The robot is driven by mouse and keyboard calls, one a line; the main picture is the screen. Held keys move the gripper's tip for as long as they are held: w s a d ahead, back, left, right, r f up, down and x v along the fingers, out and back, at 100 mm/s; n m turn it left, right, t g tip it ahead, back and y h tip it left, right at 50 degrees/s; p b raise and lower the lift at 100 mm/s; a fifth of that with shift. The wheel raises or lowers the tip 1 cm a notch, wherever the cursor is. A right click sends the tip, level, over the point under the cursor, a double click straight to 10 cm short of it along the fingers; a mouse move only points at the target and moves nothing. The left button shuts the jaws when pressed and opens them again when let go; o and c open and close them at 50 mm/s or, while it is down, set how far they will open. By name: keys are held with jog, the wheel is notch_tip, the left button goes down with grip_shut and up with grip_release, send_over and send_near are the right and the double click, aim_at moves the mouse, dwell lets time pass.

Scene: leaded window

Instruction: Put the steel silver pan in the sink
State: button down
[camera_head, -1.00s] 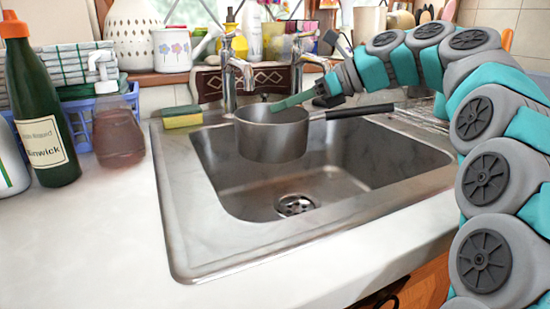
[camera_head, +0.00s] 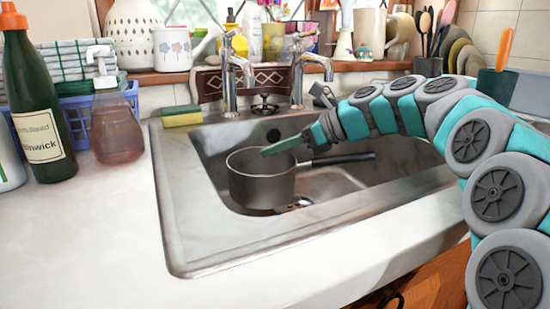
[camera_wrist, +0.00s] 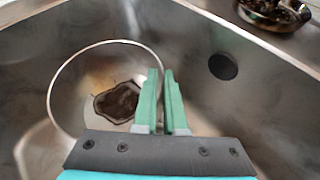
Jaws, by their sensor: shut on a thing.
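The steel silver pan (camera_head: 262,182) is inside the sink basin, with its black handle (camera_head: 343,159) pointing right. It looks upright; whether it touches the basin floor I cannot tell. My gripper (camera_head: 286,145) is at the pan's right rim, its green fingers close together on the rim. In the wrist view the pan's round rim (camera_wrist: 52,88) runs up to my gripper (camera_wrist: 164,88), with a dark patch inside the pan. The sink (camera_head: 182,222) is a steel basin set in the counter, and its drain (camera_head: 299,203) is partly hidden behind the pan.
Two taps (camera_head: 229,75) stand at the sink's back edge. A sponge (camera_head: 182,116) lies at the back left corner. A green bottle (camera_head: 40,110) and a soap dispenser (camera_head: 116,130) stand left of the sink. The counter (camera_head: 95,225) at the front left is clear.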

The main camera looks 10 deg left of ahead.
jog(key=shift+f, duration=0.85)
jog(key=shift+f, duration=0.3)
jog(key=shift+f+p, duration=0.3)
jog(key=shift+p, duration=0.1)
jog(key=c, duration=1)
grip_release()
jog(key=shift+w+r+b, duration=0.1)
jog(key=shift+r+b, duration=0.2)
jog(key=shift+b, duration=0.15)
jog(key=v, duration=1.2)
jog(key=shift+r+p, duration=0.3)
jog(key=shift+p, duration=0.05)
